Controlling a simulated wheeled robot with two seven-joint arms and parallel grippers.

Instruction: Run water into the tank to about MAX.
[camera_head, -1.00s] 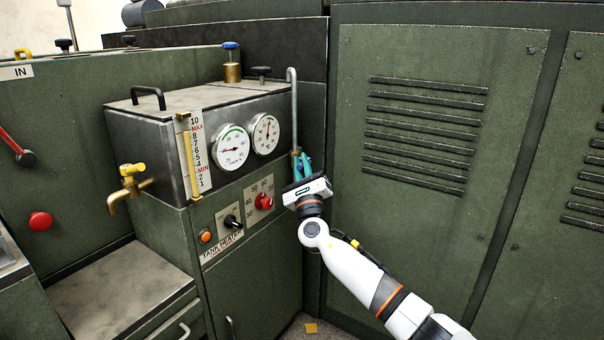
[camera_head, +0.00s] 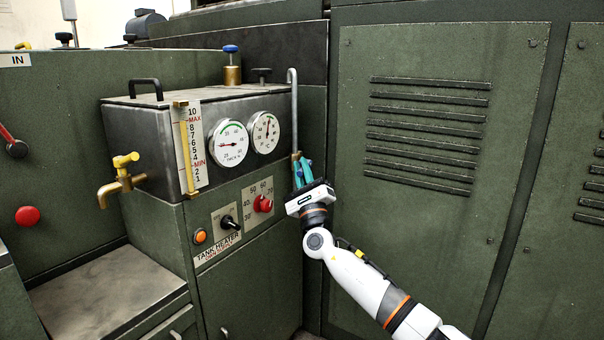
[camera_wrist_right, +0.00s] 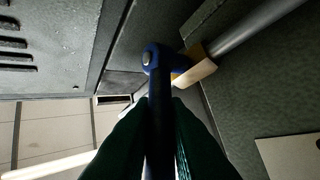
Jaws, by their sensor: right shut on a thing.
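The grey metal tank (camera_head: 150,125) stands at the centre left of the head view. Its sight gauge (camera_head: 187,148) has a brass-framed tube beside a scale marked MAX and MIN; I cannot make out the water level. A grey pipe (camera_head: 294,105) comes down the tank's right side to a small brass valve, which the right wrist view shows as a brass block (camera_wrist_right: 196,68) with a blue lever (camera_wrist_right: 158,85). My right gripper (camera_head: 303,174) is shut on this lever, its dark fingers on both sides. My left gripper is out of view.
A brass tap with a yellow handle (camera_head: 124,172) is on the tank's left side. Two dials (camera_head: 228,142) and heater knobs (camera_head: 263,204) face forward. A louvred green cabinet (camera_head: 425,220) stands right of my arm. A bare metal ledge (camera_head: 100,295) lies at lower left.

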